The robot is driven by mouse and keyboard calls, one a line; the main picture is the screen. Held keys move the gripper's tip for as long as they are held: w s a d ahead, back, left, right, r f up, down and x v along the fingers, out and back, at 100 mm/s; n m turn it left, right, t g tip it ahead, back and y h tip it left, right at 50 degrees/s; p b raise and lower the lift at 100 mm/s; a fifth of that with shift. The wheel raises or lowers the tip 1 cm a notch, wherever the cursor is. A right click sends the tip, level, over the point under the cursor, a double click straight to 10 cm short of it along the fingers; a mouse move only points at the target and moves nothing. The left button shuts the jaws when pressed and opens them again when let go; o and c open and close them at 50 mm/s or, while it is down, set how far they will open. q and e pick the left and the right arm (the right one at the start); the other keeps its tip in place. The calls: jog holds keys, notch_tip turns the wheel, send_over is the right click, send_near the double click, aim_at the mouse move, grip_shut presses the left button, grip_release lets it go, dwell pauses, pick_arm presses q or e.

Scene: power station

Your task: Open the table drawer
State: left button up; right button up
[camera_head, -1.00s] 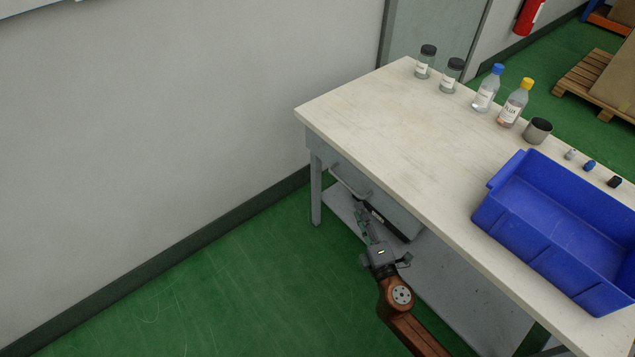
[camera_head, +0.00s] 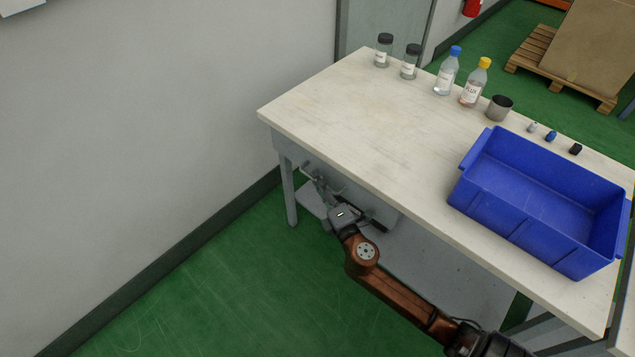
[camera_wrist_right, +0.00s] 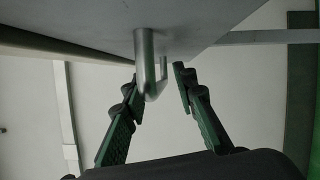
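The grey table drawer (camera_head: 378,211) is under the white tabletop at the table's near left side, mostly behind my right arm. Its metal bar handle (camera_wrist_right: 148,66) shows large in the right wrist view. My right gripper (camera_wrist_right: 157,80) is open, with the end of the handle between its two fingertips. The left fingertip is close to the handle, and a gap shows at the right one. In the head view the right gripper (camera_head: 318,184) is at the drawer front. My left gripper is not in view.
The white tabletop (camera_head: 370,130) holds a blue crate (camera_head: 545,215), jars and bottles, a metal cup (camera_head: 499,108) and small items along the back. A wall (camera_head: 150,130) stands to the left. Green floor (camera_head: 200,285) in front of the table is clear.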

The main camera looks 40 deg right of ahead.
grip_shut()
dwell(0.7)
